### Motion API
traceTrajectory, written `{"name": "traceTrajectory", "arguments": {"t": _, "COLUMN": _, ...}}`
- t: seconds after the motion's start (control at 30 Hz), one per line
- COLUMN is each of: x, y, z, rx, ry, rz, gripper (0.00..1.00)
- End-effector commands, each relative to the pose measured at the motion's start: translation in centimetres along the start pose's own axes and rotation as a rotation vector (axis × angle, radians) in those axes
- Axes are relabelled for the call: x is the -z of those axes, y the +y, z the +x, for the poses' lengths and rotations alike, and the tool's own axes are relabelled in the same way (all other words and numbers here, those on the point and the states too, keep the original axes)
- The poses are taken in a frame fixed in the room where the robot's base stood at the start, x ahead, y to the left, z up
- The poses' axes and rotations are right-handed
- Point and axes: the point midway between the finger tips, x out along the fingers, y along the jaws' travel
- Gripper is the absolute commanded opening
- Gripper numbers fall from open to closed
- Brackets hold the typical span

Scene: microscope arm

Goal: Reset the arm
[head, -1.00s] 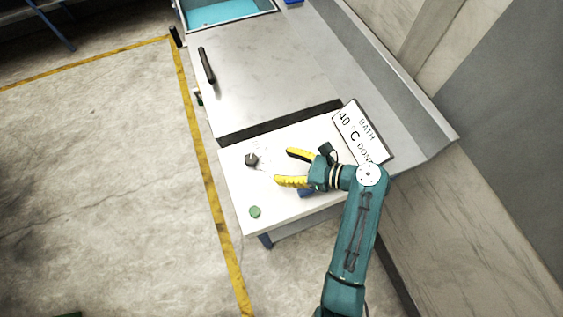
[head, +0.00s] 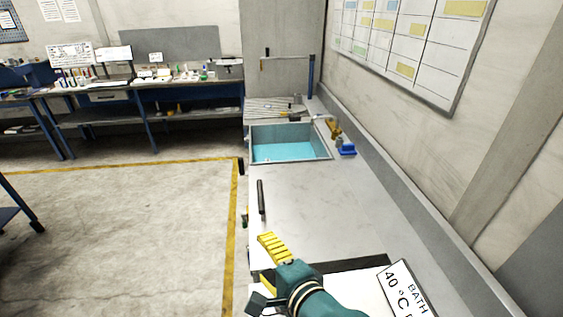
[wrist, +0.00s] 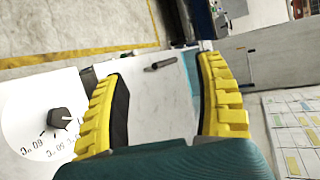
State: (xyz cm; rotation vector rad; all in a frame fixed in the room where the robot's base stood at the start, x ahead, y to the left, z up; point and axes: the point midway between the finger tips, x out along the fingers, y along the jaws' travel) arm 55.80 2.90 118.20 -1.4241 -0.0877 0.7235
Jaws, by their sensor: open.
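My gripper (wrist: 163,68) has its two yellow ribbed fingers spread wide in the wrist view, with nothing between them. A dark knob (wrist: 62,118) with a pale pointer sits on a white dial panel with printed numbers, at the left of the wrist view and apart from the fingers. A sign (head: 405,289) reading "BATH 40 °C" lies at the bottom right of the head view, partly cut off.
A basin of blue water (head: 290,150) is set in the grey worktop (head: 320,205). A dark bar handle (head: 261,197) stands at the worktop's left side. A small blue object (head: 347,149) sits right of the basin. A wall runs along the right; open floor is left.

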Motion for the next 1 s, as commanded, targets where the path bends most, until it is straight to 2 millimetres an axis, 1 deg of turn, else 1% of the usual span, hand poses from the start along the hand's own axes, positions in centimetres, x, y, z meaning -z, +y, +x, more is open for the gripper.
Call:
{"name": "traceTrajectory", "arguments": {"t": 0.03, "x": -1.0, "y": -3.6, "z": -2.0, "rx": 0.096, "ry": 0.075, "rz": -0.21, "gripper": 0.7}}
{"name": "traceTrajectory", "arguments": {"t": 0.07, "x": -1.3, "y": -5.6, "z": -3.5, "rx": 0.149, "ry": 0.136, "rz": -0.342, "gripper": 0.7}}
{"name": "traceTrajectory", "arguments": {"t": 0.1, "x": -1.6, "y": -7.9, "z": -5.7, "rx": 0.21, "ry": 0.221, "rz": -0.504, "gripper": 0.7}}
{"name": "traceTrajectory", "arguments": {"t": 0.17, "x": -1.9, "y": -10.9, "z": -9.3, "rx": 0.28, "ry": 0.363, "rz": -0.727, "gripper": 0.7}}
{"name": "traceTrajectory", "arguments": {"t": 0.2, "x": -2.1, "y": -12.5, "z": -11.9, "rx": 0.313, "ry": 0.462, "rz": -0.86, "gripper": 0.7}}
{"name": "traceTrajectory", "arguments": {"t": 0.27, "x": -2.1, "y": -14.3, "z": -15.7, "rx": 0.334, "ry": 0.616, "rz": -1.043, "gripper": 0.7}}
{"name": "traceTrajectory", "arguments": {"t": 0.3, "x": -2.1, "y": -15.4, "z": -18.2, "rx": 0.335, "ry": 0.724, "rz": -1.162, "gripper": 0.7}}
{"name": "traceTrajectory", "arguments": {"t": 0.4, "x": -2.3, "y": -17.1, "z": -23.0, "rx": 0.278, "ry": 0.959, "rz": -1.43, "gripper": 0.7}}
{"name": "traceTrajectory", "arguments": {"t": 0.47, "x": -2.1, "y": -17.5, "z": -23.4, "rx": 0.207, "ry": 1.034, "rz": -1.575, "gripper": 0.7}}
{"name": "traceTrajectory", "arguments": {"t": 0.5, "x": -2.4, "y": -18.6, "z": -23.9, "rx": 0.174, "ry": 1.055, "rz": -1.646, "gripper": 0.7}}
{"name": "traceTrajectory", "arguments": {"t": 0.53, "x": -2.8, "y": -20.8, "z": -24.7, "rx": 0.181, "ry": 1.051, "rz": -1.634, "gripper": 0.7}}
{"name": "traceTrajectory", "arguments": {"t": 0.77, "x": -4.4, "y": -28.9, "z": -27.9, "rx": 0.184, "ry": 1.043, "rz": -1.622, "gripper": 0.7}}
{"name": "traceTrajectory", "arguments": {"t": 0.9, "x": -5.4, "y": -34.5, "z": -30.0, "rx": 0.186, "ry": 1.041, "rz": -1.617, "gripper": 0.7}}
{"name": "traceTrajectory", "arguments": {"t": 1.0, "x": -6.0, "y": -37.6, "z": -31.2, "rx": 0.187, "ry": 1.039, "rz": -1.614, "gripper": 0.7}}
